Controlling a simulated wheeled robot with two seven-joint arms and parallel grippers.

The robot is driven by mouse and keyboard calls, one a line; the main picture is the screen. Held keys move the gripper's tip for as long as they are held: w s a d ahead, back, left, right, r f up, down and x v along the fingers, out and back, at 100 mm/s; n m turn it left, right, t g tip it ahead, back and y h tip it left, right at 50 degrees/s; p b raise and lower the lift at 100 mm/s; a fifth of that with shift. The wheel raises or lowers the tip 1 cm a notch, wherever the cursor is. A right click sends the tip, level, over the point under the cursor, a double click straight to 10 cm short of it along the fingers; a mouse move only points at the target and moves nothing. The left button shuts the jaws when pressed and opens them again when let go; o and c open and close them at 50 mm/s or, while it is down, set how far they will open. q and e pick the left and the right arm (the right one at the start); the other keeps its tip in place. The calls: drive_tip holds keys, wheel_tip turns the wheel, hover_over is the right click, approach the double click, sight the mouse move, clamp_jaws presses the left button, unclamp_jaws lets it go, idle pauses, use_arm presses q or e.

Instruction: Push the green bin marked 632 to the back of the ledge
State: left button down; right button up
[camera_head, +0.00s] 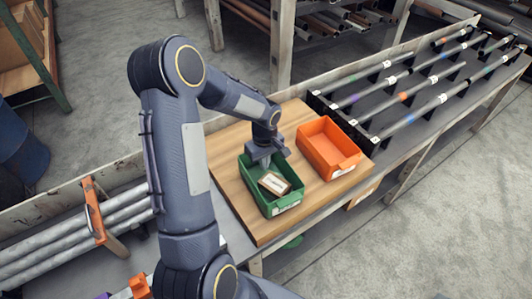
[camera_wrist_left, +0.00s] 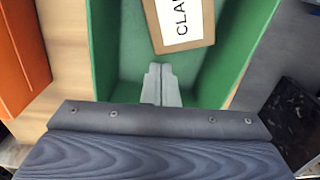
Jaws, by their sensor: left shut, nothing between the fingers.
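The green bin (camera_head: 287,204) sits on the wooden board (camera_head: 228,172), near its front edge. It has a white label on its front wall, too small to read. A small brown box (camera_head: 274,183) with a white label lies inside it, and shows in the left wrist view (camera_wrist_left: 180,45) with the letters "CLA". My left gripper (camera_head: 262,163) is shut and empty at the far end of the bin. In the left wrist view its fingertips (camera_wrist_left: 160,70) show against the bin's inside (camera_wrist_left: 128,60); I cannot tell if they touch it. My right gripper is out of view.
An orange bin (camera_head: 322,140) stands on the board to the right of the green one. A rack of pipes (camera_head: 403,97) lies farther right. Grey pipes (camera_head: 70,240) lie at the left. A low rail (camera_head: 65,192) runs along the back. Board behind the green bin is clear.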

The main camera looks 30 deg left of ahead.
sight(258, 168)
use_arm(q)
wheel_tip(258, 168, down, 4)
drive_tip(key=shift+s+r, duration=0.1)
drive_tip(key=a, duration=0.1)
drive_tip(key=w+a+p, duration=0.1)
drive_tip(key=a+p, duration=0.1)
drive_tip(key=shift+w+a+f, duration=0.25)
drive_tip(key=shift+w+a, duration=0.05)
drive_tip(key=shift+a, duration=0.05)
